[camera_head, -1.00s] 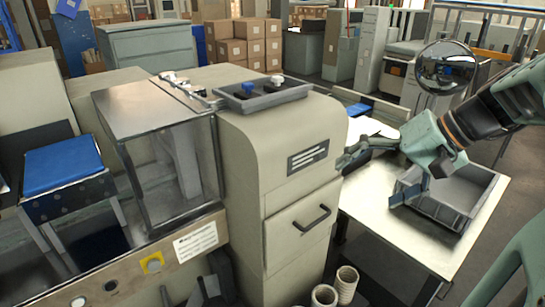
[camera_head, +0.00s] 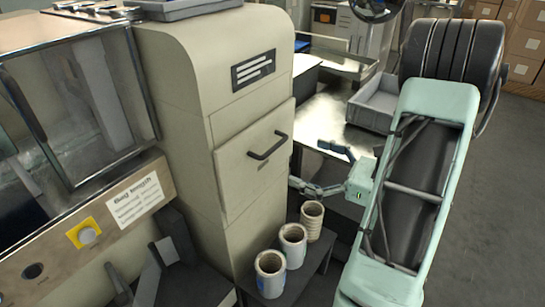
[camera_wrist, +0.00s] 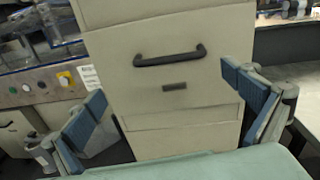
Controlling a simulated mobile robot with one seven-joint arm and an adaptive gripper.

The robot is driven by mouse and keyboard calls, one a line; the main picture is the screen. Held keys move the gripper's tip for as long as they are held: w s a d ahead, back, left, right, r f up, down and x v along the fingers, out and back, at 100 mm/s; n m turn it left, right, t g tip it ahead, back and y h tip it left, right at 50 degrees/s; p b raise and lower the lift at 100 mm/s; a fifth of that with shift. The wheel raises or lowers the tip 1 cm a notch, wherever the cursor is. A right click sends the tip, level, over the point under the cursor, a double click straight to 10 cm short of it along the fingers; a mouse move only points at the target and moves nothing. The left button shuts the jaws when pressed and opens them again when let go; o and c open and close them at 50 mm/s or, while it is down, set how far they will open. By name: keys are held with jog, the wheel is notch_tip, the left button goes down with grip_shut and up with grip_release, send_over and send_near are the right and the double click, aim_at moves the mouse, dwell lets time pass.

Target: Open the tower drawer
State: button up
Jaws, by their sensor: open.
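The tower (camera_head: 205,60) is a tall beige cabinet with a rounded top and a dark label plate. Its drawer (camera_head: 235,178) has a beige front with a black bar handle (camera_head: 268,146). The drawer front stands a little proud of the tower side; I cannot tell from this alone whether it is fully closed. In the wrist view the handle (camera_wrist: 170,56) lies ahead, above and between the fingers, apart from them. My gripper (camera_head: 318,168) is to the right of the drawer, its fingers (camera_wrist: 165,112) wide apart and empty.
Several pale rolls (camera_head: 292,245) stand on a dark low stand below the drawer. A grey tray (camera_head: 372,104) sits on the table (camera_head: 330,118) behind my arm. A machine panel with a yellow-ringed button (camera_head: 86,235) is at left. Floor at right is clear.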

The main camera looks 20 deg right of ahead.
aim_at(276, 145)
jog(key=shift+m+t+h, duration=0.3)
jog(key=shift+m+t, duration=0.3)
jog(key=shift+m, duration=0.3)
jog(key=x, duration=0.3)
jog(key=b+x, duration=0.1)
jog(key=x, duration=0.6)
jog(key=shift+w+d+f+b, duration=0.3)
jog(key=shift+w+f+b, duration=0.05)
jog(key=shift+f, duration=0.05)
jog(key=shift+c, duration=0.3)
jog(key=c, duration=1.3)
